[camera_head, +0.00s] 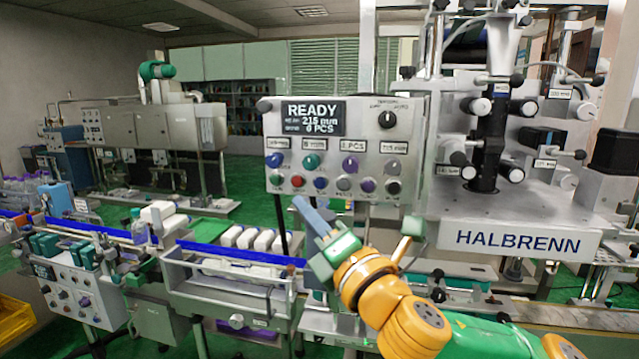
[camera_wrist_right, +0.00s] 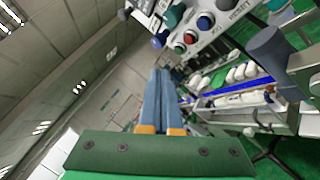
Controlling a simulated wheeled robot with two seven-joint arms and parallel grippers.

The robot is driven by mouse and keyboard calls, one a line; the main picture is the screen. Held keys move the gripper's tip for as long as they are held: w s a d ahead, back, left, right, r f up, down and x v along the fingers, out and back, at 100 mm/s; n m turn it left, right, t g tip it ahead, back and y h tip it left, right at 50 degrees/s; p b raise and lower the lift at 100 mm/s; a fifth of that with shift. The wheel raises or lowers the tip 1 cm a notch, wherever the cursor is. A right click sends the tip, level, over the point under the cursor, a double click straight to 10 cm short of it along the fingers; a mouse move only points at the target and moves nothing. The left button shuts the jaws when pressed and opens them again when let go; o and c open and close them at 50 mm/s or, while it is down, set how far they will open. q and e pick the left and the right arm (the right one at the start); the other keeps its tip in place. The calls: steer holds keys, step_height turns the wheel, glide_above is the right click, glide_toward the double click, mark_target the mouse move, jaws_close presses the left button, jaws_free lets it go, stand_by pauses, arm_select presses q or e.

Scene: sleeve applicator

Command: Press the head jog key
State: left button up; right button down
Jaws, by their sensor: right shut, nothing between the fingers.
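The grey control panel (camera_head: 335,182) faces me at the middle of the head view, its display (camera_head: 313,115) reading READY, 215 mm and 0 PCS. Below a row of coloured knobs is a row of push buttons, including a red button (camera_head: 298,181), a blue button (camera_head: 320,183) and a black button (camera_head: 394,187). The button labels are too small to read, so I cannot tell which is the head jog key. My right gripper (camera_head: 298,202) is shut and empty, its blue-grey fingers just below the panel's lower left. In the right wrist view the fingers (camera_wrist_right: 160,72) point below the red button (camera_wrist_right: 190,37). My left gripper is not in view.
The HALBRENN machine (camera_head: 520,215) stands to the right of the panel. A conveyor with white bottles (camera_head: 247,238) runs left below the panel. A second control box (camera_head: 75,290) stands at the lower left. A dark post (camera_head: 281,225) stands just left of my fingers.

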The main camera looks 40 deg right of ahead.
mark_target(320, 183)
steer(key=shift+w+d+p, duration=0.45)
steer(key=shift+w+d, duration=1)
steer(key=shift+d, duration=0.25)
steer(key=shift+w+d+p, duration=0.4)
steer(key=shift+w+d, duration=1)
steer(key=shift+d, duration=0.25)
steer(key=shift+w+d, duration=0.3)
steer(key=shift+d, duration=0.05)
steer(key=shift+w+d+p, duration=0.25)
steer(key=shift+p, duration=0.25)
stand_by(0.4)
steer(key=shift+s+a+f+b, duration=0.15)
steer(key=shift+s+a+b, duration=0.25)
steer(key=shift+a, duration=0.1)
steer(key=shift+s, duration=0.1)
